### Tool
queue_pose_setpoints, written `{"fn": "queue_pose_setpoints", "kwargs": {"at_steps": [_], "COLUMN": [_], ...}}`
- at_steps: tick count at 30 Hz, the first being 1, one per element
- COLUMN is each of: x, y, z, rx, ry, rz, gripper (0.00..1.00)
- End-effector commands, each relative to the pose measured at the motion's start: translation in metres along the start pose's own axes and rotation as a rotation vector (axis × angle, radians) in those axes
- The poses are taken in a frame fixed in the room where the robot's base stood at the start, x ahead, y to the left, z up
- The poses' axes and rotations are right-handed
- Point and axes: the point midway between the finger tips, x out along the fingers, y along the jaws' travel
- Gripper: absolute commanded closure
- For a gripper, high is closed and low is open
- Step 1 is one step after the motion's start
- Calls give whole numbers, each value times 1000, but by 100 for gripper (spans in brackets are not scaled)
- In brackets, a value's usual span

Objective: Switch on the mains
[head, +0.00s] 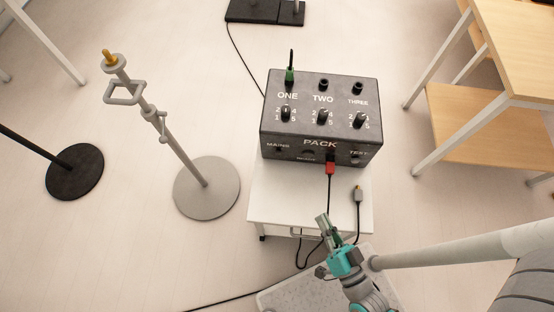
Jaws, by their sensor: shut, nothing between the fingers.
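A black box marked PACK (318,117) stands on a small white cart. Its front face carries the label MAINS at the left, with a small dark part (279,149) just under it. That part is too small to tell which way it is set. The top has three numbered knobs under ONE, TWO and THREE, and a green plug (290,75) sits in the socket at ONE. A red plug (330,168) with a black cable is at the front face. My gripper (322,220) is shut and empty, in front of the box and apart from it.
The white cart (265,200) has a loose grey connector (358,194) on its top, right of the red plug. A grey stand (206,187) is at the left. A wooden table (515,45) is at the right. Cables trail across the floor.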

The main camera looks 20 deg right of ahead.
Motion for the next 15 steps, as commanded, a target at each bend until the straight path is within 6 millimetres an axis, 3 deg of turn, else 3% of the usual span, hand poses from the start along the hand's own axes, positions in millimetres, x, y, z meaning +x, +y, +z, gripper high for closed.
{"fn": "queue_pose_setpoints", "kwargs": {"at_steps": [15], "x": [79], "y": [45], "z": [79], "rx": [473], "ry": [244], "rz": [21], "gripper": [100]}}
